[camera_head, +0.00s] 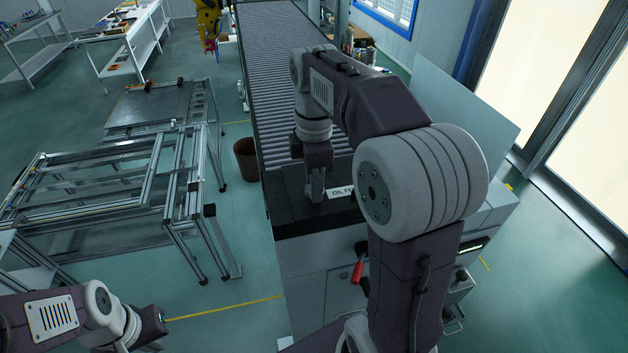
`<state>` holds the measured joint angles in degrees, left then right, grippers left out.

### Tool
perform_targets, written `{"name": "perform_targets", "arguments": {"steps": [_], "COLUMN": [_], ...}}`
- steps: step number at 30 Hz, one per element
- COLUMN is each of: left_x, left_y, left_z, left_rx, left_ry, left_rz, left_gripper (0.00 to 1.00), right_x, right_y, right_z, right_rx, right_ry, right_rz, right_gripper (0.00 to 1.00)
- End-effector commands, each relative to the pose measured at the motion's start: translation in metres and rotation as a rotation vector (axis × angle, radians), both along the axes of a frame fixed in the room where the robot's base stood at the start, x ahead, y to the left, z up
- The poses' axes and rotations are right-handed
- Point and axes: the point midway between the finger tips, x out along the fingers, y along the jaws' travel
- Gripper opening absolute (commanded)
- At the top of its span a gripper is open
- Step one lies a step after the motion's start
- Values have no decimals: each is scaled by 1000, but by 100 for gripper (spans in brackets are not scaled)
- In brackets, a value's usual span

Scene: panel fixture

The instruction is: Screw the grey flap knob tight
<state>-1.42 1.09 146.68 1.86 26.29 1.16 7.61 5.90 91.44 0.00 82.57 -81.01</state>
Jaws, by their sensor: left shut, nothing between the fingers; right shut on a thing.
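The panel fixture is a pale cabinet (305,262) with a dark top (287,222). A white label (340,192) on that top begins with "OIL F"; my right arm covers the rest. My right gripper (316,194) points straight down at the dark top, just left of the label. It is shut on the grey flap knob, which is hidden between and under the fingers. My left gripper (158,328) is low at the left, over the floor, shut and empty, far from the cabinet.
A roller conveyor (280,60) runs back behind the cabinet. A red-handled part (357,272) sticks out of the cabinet's front. A brown bin (246,160) and aluminium frame tables (150,190) stand at the left.

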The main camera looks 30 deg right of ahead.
Motion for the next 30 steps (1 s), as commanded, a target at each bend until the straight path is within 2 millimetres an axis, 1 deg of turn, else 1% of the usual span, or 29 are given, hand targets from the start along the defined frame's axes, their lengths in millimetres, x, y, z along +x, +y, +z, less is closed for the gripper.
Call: {"name": "perform_targets", "arguments": {"steps": [9,30], "left_x": [0,0], "left_y": [0,0], "left_z": [12,32], "left_rx": [0,0], "left_ry": [0,0], "left_rz": [0,0], "left_gripper": [0,0], "right_x": [-1,-1], "right_y": [0,0], "right_z": [1,0], "right_rx": [0,-1], "right_ry": [4,5], "right_rz": [-274,-938], "right_gripper": [0,0]}}
